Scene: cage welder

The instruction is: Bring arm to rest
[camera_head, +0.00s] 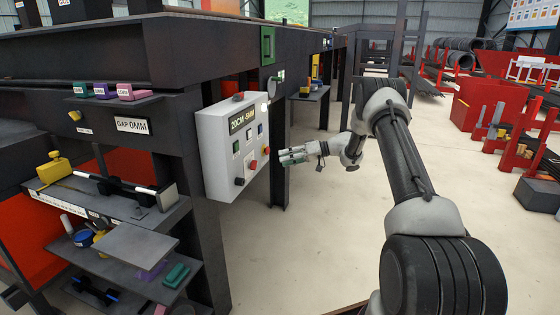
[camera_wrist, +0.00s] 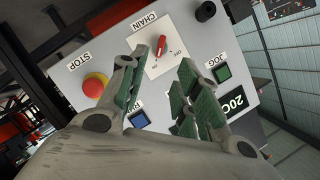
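My gripper (camera_head: 284,155) is stretched out in front of the grey control box (camera_head: 216,160) on the machine's near post. In the wrist view my gripper (camera_wrist: 162,66) has its two green-padded fingers apart, with nothing between them. The box face (camera_wrist: 192,22) fills much of that view. It carries a red-and-yellow STOP button (camera_wrist: 96,85), a red CHAIN switch (camera_wrist: 161,46), a green JOG button (camera_wrist: 223,72) and a blue button (camera_wrist: 140,119). The blue button's label is partly hidden by a finger. Whether the fingers touch the box I cannot tell.
A dark machine frame (camera_head: 184,45) with shelves holding tools and coloured blocks stands at the left. A gauge-like tool (camera_head: 120,188) lies on a shelf. Red bins (camera_head: 487,105) and racks stand at the right. The pale floor (camera_head: 320,235) is clear between them.

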